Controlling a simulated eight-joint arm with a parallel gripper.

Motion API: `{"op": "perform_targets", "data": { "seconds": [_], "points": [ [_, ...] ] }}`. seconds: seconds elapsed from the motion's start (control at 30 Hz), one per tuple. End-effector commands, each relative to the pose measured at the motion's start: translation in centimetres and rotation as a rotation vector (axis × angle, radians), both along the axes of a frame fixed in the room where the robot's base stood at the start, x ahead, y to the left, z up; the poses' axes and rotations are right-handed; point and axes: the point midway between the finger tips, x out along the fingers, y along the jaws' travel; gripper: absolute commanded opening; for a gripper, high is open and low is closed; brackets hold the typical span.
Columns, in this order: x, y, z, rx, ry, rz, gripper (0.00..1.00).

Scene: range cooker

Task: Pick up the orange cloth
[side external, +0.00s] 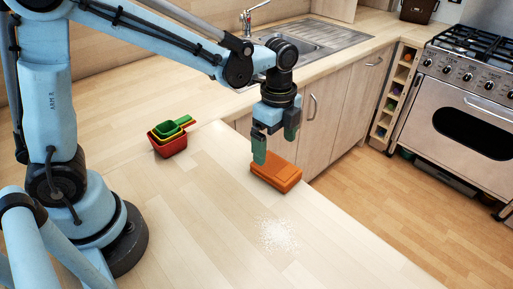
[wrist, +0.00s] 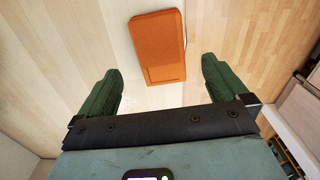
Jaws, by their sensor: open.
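The orange cloth (side external: 277,178) lies on the light wooden worktop, near its edge on the cabinet side. It looks like a thick folded block. In the wrist view the orange cloth (wrist: 158,48) shows between and beyond the fingers, with its far end close to the top of the picture. My gripper (side external: 276,147) is above the cloth, pointing down, with its green fingers apart. In the wrist view my gripper (wrist: 160,85) is open with nothing between its fingers. I cannot tell from the side view whether a fingertip touches the cloth.
A patch of white grains (side external: 278,235) lies on the worktop in front of the cloth. Nested red, yellow and green measuring cups (side external: 170,137) stand to the left. A sink (side external: 300,40) is behind, and the range cooker (side external: 470,100) is at the right. The worktop edge drops to the floor.

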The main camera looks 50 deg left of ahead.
Motion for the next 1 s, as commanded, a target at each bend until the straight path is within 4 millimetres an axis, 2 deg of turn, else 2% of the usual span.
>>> {"op": "perform_targets", "data": {
  "seconds": [0.27,0.63,0.93,1.0],
  "points": [
    [0.0,-0.1,-1.6,0.0,0.0,0.0,1.0],
    [0.2,-0.6,-5.9,0.0,-0.001,0.001,1.0],
    [0.1,-0.6,-6.3,0.0,-0.001,0.002,1.0],
    [0.1,-0.6,-6.3,0.0,-0.001,0.001,0.91]
  ]
}}
